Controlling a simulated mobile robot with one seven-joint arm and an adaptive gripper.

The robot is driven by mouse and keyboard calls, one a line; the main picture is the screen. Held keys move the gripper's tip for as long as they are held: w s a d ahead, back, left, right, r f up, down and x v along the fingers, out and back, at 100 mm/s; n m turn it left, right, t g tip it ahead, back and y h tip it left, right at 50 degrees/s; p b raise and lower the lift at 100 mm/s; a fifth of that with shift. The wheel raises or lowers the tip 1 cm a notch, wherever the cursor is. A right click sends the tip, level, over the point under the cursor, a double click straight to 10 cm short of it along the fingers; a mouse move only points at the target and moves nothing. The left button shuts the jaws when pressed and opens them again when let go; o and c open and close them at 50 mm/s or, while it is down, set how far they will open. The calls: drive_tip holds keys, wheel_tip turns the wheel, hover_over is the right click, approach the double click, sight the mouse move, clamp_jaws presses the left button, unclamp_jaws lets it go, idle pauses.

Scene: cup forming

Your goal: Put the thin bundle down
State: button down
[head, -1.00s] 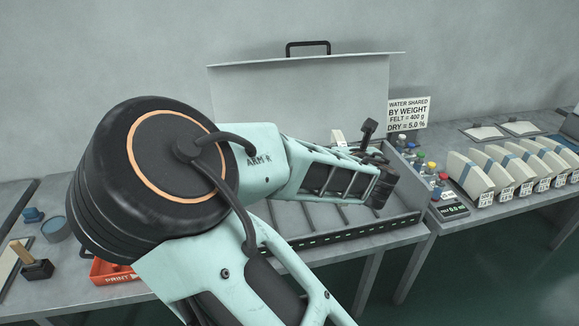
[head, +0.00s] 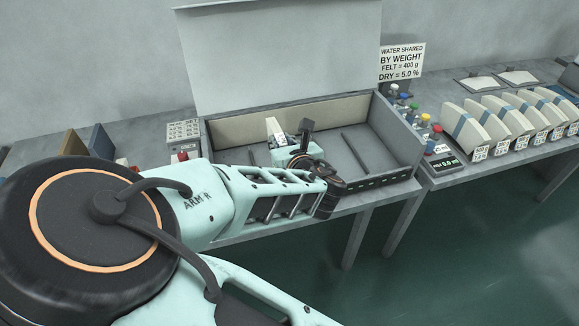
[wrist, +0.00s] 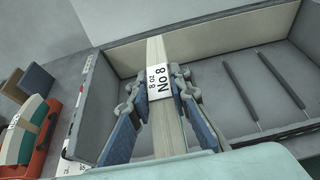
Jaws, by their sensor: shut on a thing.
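The thin bundle (wrist: 156,50) is a narrow cream strip with a white "No 8" tag. In the wrist view my gripper (wrist: 160,85) is shut on it, one finger on each side of the tag. In the head view the bundle's pale end (head: 274,130) shows just beyond my gripper (head: 291,150), over the left part of an open grey box (head: 404,134). The box shows in the wrist view (wrist: 85,110) with a cream inner back wall. My arm hides part of the box's front and floor. I cannot tell whether the bundle touches the floor.
Dark divider bars (wrist: 240,92) lie on the box floor to the right. The raised lid (head: 280,55) stands behind. A scale (head: 440,160) and several strapped pale bundles (head: 468,130) stand right of the box.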

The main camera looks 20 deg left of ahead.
drive_tip(key=x, duration=1)
drive_tip(key=shift+w+d+f+p, duration=0.1)
drive_tip(key=shift+w+f+p, duration=0.15)
drive_tip(key=shift+p, duration=0.15)
drive_tip(key=w+a+f+p, duration=0.1)
drive_tip(key=w+f, duration=0.3)
drive_tip(key=f, duration=0.4)
drive_tip(key=shift+a+f, duration=0.3)
drive_tip(key=shift+a, duration=0.3)
drive_tip(key=shift+s+f, duration=0.1)
drive_tip(key=shift+f, duration=0.05)
drive_tip(key=c, duration=1.8)
unclamp_jaws()
